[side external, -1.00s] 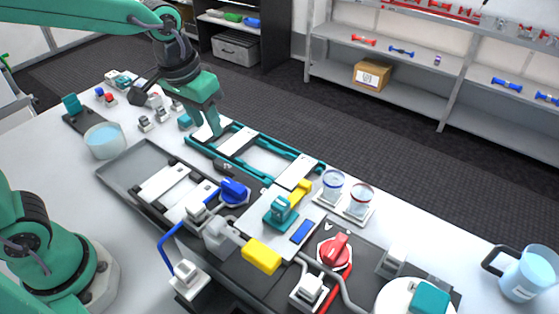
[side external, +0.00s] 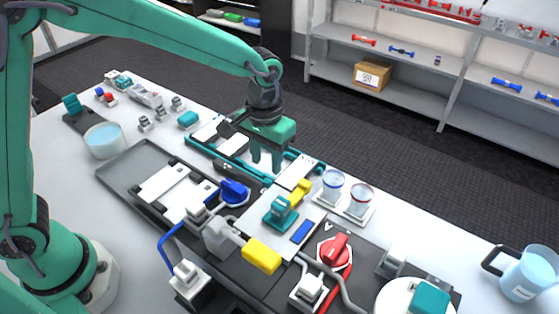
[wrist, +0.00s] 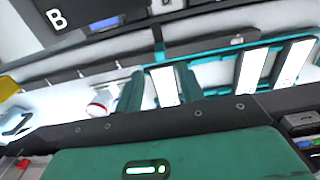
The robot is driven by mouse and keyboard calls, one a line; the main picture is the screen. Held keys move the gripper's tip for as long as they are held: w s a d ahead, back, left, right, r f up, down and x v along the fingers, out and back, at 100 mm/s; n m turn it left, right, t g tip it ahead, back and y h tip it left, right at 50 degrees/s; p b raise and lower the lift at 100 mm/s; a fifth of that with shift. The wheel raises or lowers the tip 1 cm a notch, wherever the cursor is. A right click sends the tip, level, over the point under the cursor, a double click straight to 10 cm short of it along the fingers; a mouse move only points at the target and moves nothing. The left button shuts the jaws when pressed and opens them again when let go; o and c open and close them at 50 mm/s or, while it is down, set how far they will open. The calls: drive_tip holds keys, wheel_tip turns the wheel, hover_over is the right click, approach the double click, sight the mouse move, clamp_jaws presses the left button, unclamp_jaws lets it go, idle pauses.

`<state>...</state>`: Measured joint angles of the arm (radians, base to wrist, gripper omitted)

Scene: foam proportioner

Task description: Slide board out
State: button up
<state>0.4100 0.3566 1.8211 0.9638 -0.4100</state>
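A teal rack (side external: 225,157) lies on the table behind the dark console and holds three white boards: a left one (side external: 207,129), a middle one (side external: 233,144) and a right one (side external: 296,172). My gripper (side external: 266,163) points down over the rack, between the middle and right boards. Its two teal fingers are apart. In the wrist view, the fingers of my gripper (wrist: 158,92) show on either side of a white board (wrist: 164,87); I cannot tell whether they touch it. Two more boards show to the right there. The fingertips' height above the rack is unclear.
The console tray (side external: 120,172) lies in front of the rack, with a blue valve (side external: 234,191), a yellow handle (side external: 261,256) and a red valve (side external: 334,252). Two cups (side external: 333,184) stand close to the rack's right end. A beaker (side external: 104,140) stands left.

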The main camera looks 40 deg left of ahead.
sight(267, 181)
drive_tip(key=shift+f, duration=0.1)
drive_tip(key=shift+f, duration=3.75)
clamp_jaws()
